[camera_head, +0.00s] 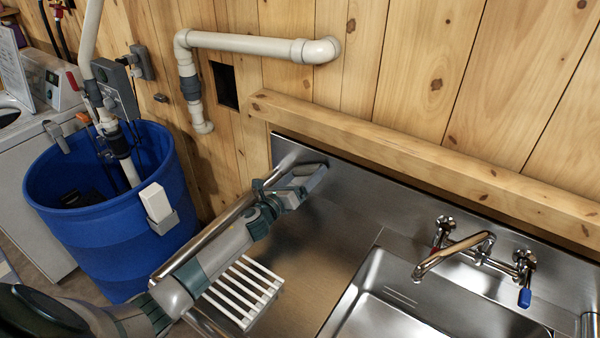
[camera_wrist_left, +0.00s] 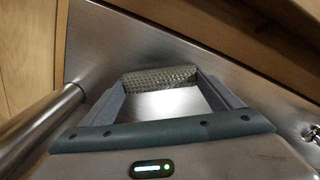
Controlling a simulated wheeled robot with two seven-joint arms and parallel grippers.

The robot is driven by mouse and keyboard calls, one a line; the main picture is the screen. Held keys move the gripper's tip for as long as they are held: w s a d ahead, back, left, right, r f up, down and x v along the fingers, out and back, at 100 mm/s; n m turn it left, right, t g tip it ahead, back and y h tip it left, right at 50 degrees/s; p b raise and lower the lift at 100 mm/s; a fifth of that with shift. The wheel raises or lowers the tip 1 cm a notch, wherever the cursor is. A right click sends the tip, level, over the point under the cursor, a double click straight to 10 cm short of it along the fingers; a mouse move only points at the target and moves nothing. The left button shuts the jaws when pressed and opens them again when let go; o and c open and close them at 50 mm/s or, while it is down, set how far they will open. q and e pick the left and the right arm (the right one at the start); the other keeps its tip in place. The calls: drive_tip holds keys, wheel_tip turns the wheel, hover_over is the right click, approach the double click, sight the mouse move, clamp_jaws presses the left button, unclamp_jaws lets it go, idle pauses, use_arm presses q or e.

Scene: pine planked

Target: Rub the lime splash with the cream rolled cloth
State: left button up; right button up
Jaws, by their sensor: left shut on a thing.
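My left gripper (camera_head: 307,178) reaches across the steel drainboard to the backsplash behind it. In the left wrist view its two fingers are shut on the cream rolled cloth (camera_wrist_left: 160,77), which spans sideways between the fingertips. The cloth looks textured and greyish in the shade, close to the steel backsplash; I cannot tell whether it touches. The lime splash does not show in either view; it may be hidden behind the gripper or cloth. My right gripper is not in view.
The steel sink (camera_head: 385,315) and its tap (camera_head: 455,252) are to the right. A wooden ledge (camera_head: 400,150) runs above the backsplash (camera_head: 400,213). A white slatted rack (camera_head: 243,290) lies below my arm. A blue barrel (camera_head: 115,240) stands at left.

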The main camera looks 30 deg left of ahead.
sight(337, 178)
use_arm(q)
drive_tip(key=shift+s+d+r, duration=0.1)
drive_tip(key=shift+d, duration=0.85)
drive_tip(key=shift+s+d+p, duration=0.15)
drive_tip(key=shift+d+p, duration=0.05)
drive_tip(key=shift+d, duration=0.7)
drive_tip(key=shift+s+d+p, duration=0.15)
drive_tip(key=shift+d, duration=0.85)
drive_tip(key=shift+d, duration=0.1)
drive_tip(key=shift+s+d, duration=0.15)
drive_tip(key=shift+d, duration=0.75)
drive_tip(key=shift+s+d, duration=0.15)
drive_tip(key=shift+d, duration=0.7)
drive_tip(key=shift+w, duration=0.1)
drive_tip(key=shift+a, duration=0.2)
